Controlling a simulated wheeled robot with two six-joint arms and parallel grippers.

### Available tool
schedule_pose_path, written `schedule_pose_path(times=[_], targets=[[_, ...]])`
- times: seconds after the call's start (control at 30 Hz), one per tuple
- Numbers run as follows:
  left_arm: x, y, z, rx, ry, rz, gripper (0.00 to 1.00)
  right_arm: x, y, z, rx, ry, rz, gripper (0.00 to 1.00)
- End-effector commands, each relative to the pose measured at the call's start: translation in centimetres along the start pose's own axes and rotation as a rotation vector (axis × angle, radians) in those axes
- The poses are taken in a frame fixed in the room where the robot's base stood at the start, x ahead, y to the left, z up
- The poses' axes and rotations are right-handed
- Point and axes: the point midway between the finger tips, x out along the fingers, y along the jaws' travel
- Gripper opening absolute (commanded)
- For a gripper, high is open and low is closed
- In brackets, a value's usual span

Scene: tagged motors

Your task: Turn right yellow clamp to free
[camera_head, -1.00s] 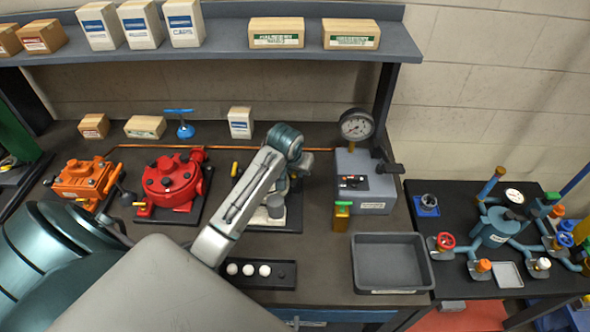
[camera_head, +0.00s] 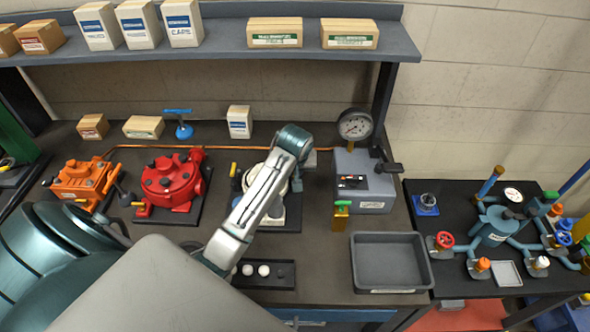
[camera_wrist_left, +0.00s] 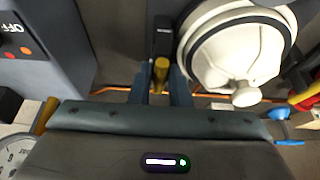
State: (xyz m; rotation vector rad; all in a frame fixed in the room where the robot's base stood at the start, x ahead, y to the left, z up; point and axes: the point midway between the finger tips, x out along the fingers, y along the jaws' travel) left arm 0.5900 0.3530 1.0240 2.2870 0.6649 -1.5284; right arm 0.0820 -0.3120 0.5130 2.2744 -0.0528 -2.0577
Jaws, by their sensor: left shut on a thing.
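The white round motor (camera_wrist_left: 232,52) fills the upper right of the left wrist view. In the head view, the white motor (camera_head: 250,179) stands mid-bench, largely covered by my left arm. The right yellow clamp (camera_wrist_left: 160,72) shows beside the motor in the wrist view, on the side toward the grey gauge box. My left gripper (camera_wrist_left: 160,88) is shut on this clamp, with one dark finger on each side. In the head view the arm hides the right clamp and the fingertips. The other yellow clamp (camera_head: 234,170) stands at the motor's left. My right gripper is not in view.
The grey gauge box (camera_head: 365,185) stands close at the right. A red motor (camera_head: 170,183) and an orange motor (camera_head: 80,180) sit at the left. A grey bin (camera_head: 390,288) and a dark tray with white balls (camera_head: 283,283) are at the front.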

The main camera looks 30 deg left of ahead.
Motion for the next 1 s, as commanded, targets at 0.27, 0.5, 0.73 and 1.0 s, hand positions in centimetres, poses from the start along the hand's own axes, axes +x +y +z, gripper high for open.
schedule_pose_path(times=[0.27,0.5,0.73,1.0], targets=[[-0.1,0.0,-0.1,0.000,0.002,0.001,0.38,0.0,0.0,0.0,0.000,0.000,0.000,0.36],[-0.1,0.0,0.0,0.001,0.001,0.001,0.38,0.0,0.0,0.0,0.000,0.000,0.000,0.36],[-2.3,0.1,0.0,0.000,0.005,0.003,0.38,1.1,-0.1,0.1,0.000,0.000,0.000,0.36],[-7.9,0.1,0.0,0.001,0.007,0.004,0.38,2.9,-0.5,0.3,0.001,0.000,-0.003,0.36]])
